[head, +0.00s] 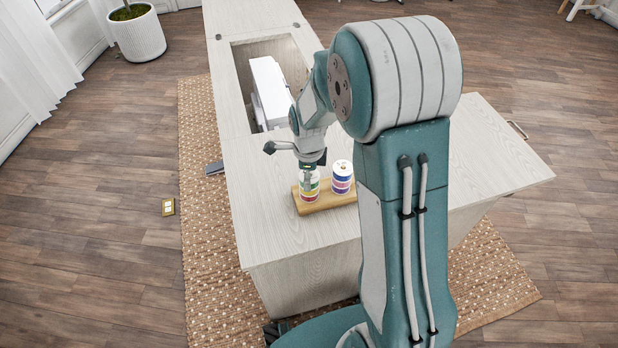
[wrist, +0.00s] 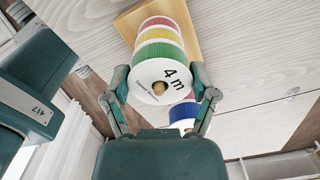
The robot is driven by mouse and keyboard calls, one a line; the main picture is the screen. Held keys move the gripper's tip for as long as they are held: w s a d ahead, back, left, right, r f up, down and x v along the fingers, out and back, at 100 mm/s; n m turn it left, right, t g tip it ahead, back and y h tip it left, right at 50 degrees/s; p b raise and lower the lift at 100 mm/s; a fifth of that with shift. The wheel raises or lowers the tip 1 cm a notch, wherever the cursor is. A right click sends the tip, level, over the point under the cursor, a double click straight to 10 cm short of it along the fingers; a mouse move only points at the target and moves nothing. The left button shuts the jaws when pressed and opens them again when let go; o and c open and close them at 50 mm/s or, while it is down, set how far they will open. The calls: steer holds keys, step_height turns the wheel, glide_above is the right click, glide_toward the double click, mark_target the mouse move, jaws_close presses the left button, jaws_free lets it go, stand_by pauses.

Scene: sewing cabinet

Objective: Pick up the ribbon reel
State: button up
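A reel (head: 309,190) with white flanges and red, yellow and green bands stands upright on a small wooden board (head: 325,205). In the wrist view, the same reel (wrist: 160,80) shows a white end marked "4 m" and lies between my two fingers. My gripper (head: 309,166) is pointed down over it. The gripper also shows in the wrist view (wrist: 161,82), a finger close on each side of the reel. I cannot tell whether the pads press on it. A second reel (head: 342,177), with purple, red and blue bands, stands just to its right, partly hidden in the wrist view.
The board lies on a pale wooden cabinet top (head: 290,236). Behind it, a white machine (head: 269,92) sits in a rectangular opening. Free cabinet top lies in front of the board. A woven rug (head: 205,230) surrounds the cabinet.

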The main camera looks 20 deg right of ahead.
steer(key=shift+r, duration=0.5)
step_height(320, 180, up, 2)
steer(key=shift+d+r, duration=0.1)
steer(key=shift+r, duration=0.1)
steer(key=s+d+r, duration=0.3)
steer(key=d+r, duration=0.6)
steer(key=d, duration=0.4)
steer(key=shift+s+d+r, duration=0.2)
steer(key=shift+s+r, duration=0.05)
steer(key=w+d+f, duration=0.1)
steer(key=w+d, duration=0.1)
steer(key=d, duration=0.1)
steer(key=w+d+f, duration=0.1)
steer(key=shift+w+d+f, duration=0.2)
steer(key=shift+w+f, duration=0.1)
steer(key=shift+f, duration=2.15)
steer(key=shift+s+f, duration=0.1)
steer(key=shift+f, duration=2.25)
